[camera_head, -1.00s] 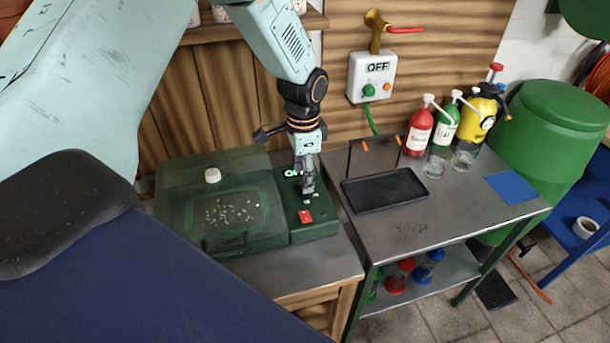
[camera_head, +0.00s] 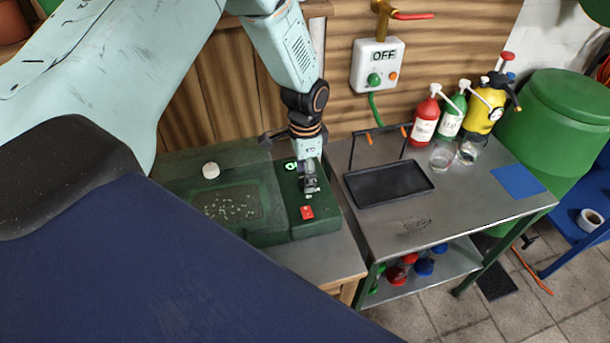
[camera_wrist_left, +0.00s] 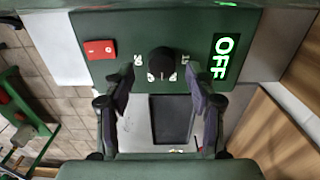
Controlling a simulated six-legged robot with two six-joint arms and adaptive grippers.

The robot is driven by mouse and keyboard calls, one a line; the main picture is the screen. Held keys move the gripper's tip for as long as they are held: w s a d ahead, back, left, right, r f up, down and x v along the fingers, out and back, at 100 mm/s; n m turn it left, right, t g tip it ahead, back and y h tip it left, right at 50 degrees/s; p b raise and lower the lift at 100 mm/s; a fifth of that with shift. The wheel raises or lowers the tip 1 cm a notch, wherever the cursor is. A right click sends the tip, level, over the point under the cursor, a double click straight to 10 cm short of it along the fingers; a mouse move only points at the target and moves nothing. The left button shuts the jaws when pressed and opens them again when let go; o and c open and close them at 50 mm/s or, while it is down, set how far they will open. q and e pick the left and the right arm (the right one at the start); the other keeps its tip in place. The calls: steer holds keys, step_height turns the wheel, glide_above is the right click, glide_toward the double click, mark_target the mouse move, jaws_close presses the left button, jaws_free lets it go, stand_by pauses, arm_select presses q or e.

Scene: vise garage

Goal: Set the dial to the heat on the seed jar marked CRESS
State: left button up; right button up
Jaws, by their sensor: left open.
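A green propagator box (camera_head: 181,166) stands on the bench at the left, with a control panel at its right end. A red switch (camera_wrist_left: 100,49) is on the dial's other side. My left gripper (camera_head: 309,188) points down over the dial; in the left wrist view its open fingers (camera_wrist_left: 160,76) stand on either side of it, apart from it. No CRESS jar shows now. My right gripper is out of view.
A steel table (camera_head: 447,222) at the right bears a black tray (camera_head: 389,184), a red bottle (camera_head: 425,121), a green bottle (camera_head: 451,121) and a yellow sprayer (camera_head: 486,108). A wall box (camera_head: 377,64) also reads OFF. My own arm and body cover the left.

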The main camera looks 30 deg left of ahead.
arm_select(q)
steer(key=shift+w+d+f, duration=0.1)
steer(key=shift+w+f, duration=0.05)
steer(key=shift+f, duration=0.35)
steer(key=shift+w+d+f, duration=0.1)
steer(key=shift+w+f, duration=0.05)
steer(key=shift+f, duration=0.3)
steer(key=shift+a+f, duration=0.1)
steer(key=shift+f, duration=0.05)
steer(key=shift+s+a, duration=0.35)
steer(key=shift+s, duration=0.05)
steer(key=shift+w+d, duration=0.35)
steer(key=shift+w, duration=0.05)
steer(key=c, duration=0.6)
steer(key=shift+s+a, duration=0.2)
steer(key=shift+s, duration=0.05)
steer(key=c, duration=0.4)
steer(key=shift+c, duration=0.8)
